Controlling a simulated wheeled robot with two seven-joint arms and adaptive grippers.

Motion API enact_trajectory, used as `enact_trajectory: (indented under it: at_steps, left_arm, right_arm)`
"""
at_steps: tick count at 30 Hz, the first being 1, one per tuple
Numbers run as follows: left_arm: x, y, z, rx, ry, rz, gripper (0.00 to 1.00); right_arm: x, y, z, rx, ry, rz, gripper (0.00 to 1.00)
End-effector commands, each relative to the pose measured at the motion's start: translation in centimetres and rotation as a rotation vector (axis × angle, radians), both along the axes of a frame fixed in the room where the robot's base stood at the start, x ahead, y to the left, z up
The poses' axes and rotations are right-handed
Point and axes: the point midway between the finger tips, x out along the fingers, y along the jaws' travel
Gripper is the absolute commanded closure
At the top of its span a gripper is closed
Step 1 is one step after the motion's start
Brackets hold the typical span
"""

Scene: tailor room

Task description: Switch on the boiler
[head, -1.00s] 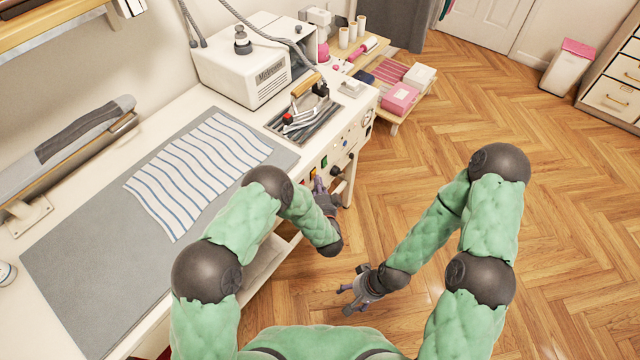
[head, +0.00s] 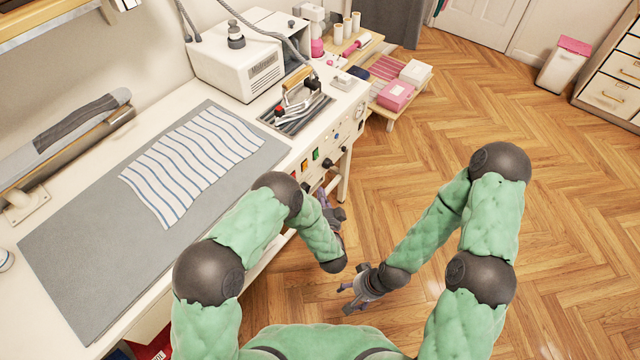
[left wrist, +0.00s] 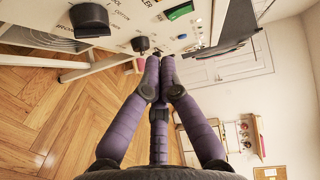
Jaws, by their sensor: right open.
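The boiler, a white box (head: 228,68), stands at the back of the white work table. The table's front panel carries an orange switch (head: 304,166), a green switch (head: 316,154) and black knobs. In the left wrist view the green switch (left wrist: 180,11) and a black knob (left wrist: 140,44) show at the top. My left gripper (head: 323,198) is just in front of and below the panel in the head view, partly hidden by its arm. Its purple fingertips (left wrist: 160,58) are together, with nothing visible between them. My right gripper (head: 346,289) is open and empty above the floor.
An iron (head: 297,92) rests on a dark stand by the boiler. A striped cloth (head: 190,160) lies on the grey mat (head: 85,265). A low shelf with pink and white boxes (head: 396,95) stands beyond the table. The wooden floor on the right is clear.

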Motion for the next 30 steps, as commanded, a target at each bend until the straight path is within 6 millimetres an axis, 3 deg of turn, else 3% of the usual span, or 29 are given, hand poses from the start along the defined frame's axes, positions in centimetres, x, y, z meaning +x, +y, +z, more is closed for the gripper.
enact_trajectory:
  at_steps: [3,10,30]
  left_arm:
    - [-2.1,-0.4,-0.1,0.002,0.002,-0.002,1.00]
    - [-4.0,-0.6,-0.3,0.001,0.001,-0.001,1.00]
    - [-4.2,-0.6,-0.5,-0.007,0.005,0.000,1.00]
  right_arm:
    - [0.0,0.0,0.5,0.000,0.001,-0.001,0.31]
    - [0.0,0.0,0.8,0.000,0.001,0.000,0.31]
    - [0.0,0.0,0.8,0.000,0.001,0.000,0.31]
